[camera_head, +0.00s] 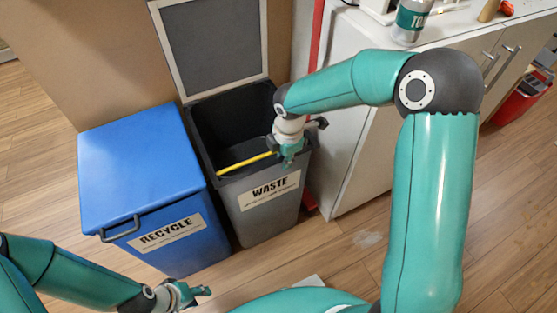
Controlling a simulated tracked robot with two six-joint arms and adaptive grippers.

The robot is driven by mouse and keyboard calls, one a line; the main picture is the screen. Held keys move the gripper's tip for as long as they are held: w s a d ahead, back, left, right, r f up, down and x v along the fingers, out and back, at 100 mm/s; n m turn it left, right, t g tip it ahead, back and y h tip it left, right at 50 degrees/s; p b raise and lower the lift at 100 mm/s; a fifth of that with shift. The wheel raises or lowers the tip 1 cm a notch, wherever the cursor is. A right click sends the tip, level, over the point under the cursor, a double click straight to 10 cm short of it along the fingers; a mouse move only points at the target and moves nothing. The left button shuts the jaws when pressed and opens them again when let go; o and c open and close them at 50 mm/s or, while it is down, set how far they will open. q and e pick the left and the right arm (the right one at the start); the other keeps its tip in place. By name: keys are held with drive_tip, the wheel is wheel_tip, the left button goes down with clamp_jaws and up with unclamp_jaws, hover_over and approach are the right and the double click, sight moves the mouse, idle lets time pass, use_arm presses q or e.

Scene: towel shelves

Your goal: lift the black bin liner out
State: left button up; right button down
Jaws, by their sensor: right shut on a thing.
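The black bin liner (222,132) lines the inside of the grey waste bin (256,215), whose lid (215,45) stands open at the back. A yellow strip (245,163) runs along the liner's front edge to my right gripper (289,156). My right gripper is at the bin's front right rim, shut on what appears to be the liner's edge; its fingertips hide the exact hold. My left gripper (195,292) is low, in front of the blue bin and apart from the liner. Its finger gap is too small to make out.
The blue recycle bin (140,170), with its lid closed, stands close to the left of the waste bin. A white cabinet (350,150) with a can (409,20) on top stands to the right. Wooden floor (335,245) is free in front.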

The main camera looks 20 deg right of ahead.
drive_tip(key=c, duration=1.8)
unclamp_jaws()
drive_tip(key=shift+c, duration=0.2)
clamp_jaws()
wheel_tip(320, 180, up, 9)
drive_tip(key=p, duration=0.8)
drive_tip(key=shift+r, duration=0.15)
wheel_tip(320, 180, up, 20)
drive_tip(key=p, duration=1.6)
drive_tip(key=shift+p, duration=0.4)
drive_tip(key=shift+f, duration=0.2)
